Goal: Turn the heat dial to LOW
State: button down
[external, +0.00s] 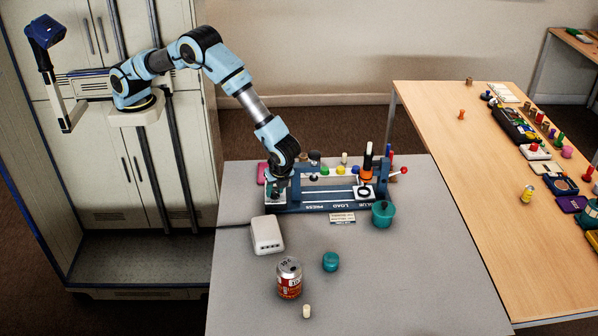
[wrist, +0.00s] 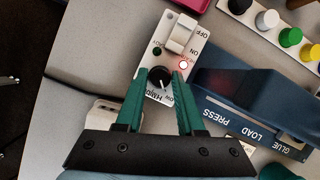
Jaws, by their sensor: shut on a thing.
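The heat dial (wrist: 160,78) is a round black knob on a small pale control box (wrist: 193,22), which also shows in the external view (external: 274,199). My gripper (wrist: 160,74) has its teal fingers on either side of the knob, shut on it. HIGH and LOW markings sit by the dial, partly covered by the fingers. I cannot clearly tell where the pointer aims. A white rocker switch (wrist: 181,35) lies between OFF and ON, and a red lamp (wrist: 183,65) is lit. In the external view my gripper (external: 276,186) reaches down onto the box and hides most of it.
A blue press (external: 315,207) marked GLUE, LOAD, PRESS stands right beside the box. A white power block (external: 267,235), a can (external: 289,280), a teal jar (external: 331,262) and a teal cup (external: 383,214) stand nearby. The table's front right is clear.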

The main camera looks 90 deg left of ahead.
jog(key=shift+n, duration=0.3)
jog(key=c, duration=0.5)
grip_release()
jog(key=shift+r, duration=0.1)
jog(key=b+v, duration=0.3)
jog(key=v, duration=0.7)
jog(key=shift+w+d+r, duration=0.1)
jog(key=shift+r, duration=0.2)
